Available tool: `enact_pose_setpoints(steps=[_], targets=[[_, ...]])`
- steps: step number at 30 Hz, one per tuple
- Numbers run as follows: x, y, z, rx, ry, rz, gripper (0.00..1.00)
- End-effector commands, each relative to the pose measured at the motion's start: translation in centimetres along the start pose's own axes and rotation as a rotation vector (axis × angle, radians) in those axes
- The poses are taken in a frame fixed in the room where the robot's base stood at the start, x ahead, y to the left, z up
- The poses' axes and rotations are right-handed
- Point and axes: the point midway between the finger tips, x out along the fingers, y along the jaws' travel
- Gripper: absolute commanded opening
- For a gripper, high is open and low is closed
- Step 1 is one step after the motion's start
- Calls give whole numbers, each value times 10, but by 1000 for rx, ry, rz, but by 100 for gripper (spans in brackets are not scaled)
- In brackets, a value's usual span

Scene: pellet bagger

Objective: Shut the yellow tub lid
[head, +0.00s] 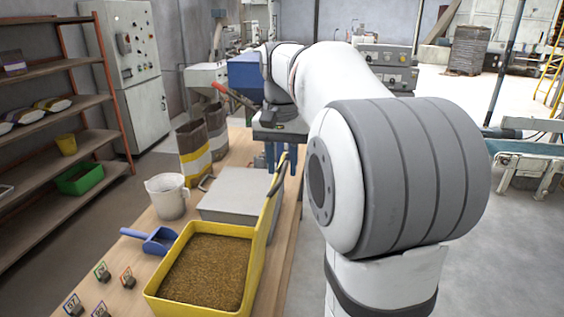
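The yellow tub (152,297) stands on the wooden bench at the near side, full of brown pellets. Its yellow lid (262,232) stands up along the tub's right side, seen nearly edge-on, so the tub is open. A dark curved handle (277,184) shows near the lid's upper end. My gripper (279,160) points down beyond the lid's upper end, with my arm reaching over from the right. The fingers are small and partly behind the lid, so I cannot tell their opening or whether they touch it.
A grey box (238,190) sits just behind the tub. A white jug (168,196), a blue scoop (152,240) and several small numbered tags (101,271) lie to the left. Striped bags (193,150) stand farther back. Shelves (60,142) line the left wall.

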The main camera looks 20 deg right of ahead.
Motion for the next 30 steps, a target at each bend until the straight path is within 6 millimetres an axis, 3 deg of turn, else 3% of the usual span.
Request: enact_pose_setpoints(steps=[12,30], targets=[[0,0,0,1,0,0,0],[-4,-4,1,5,-1,22,0]])
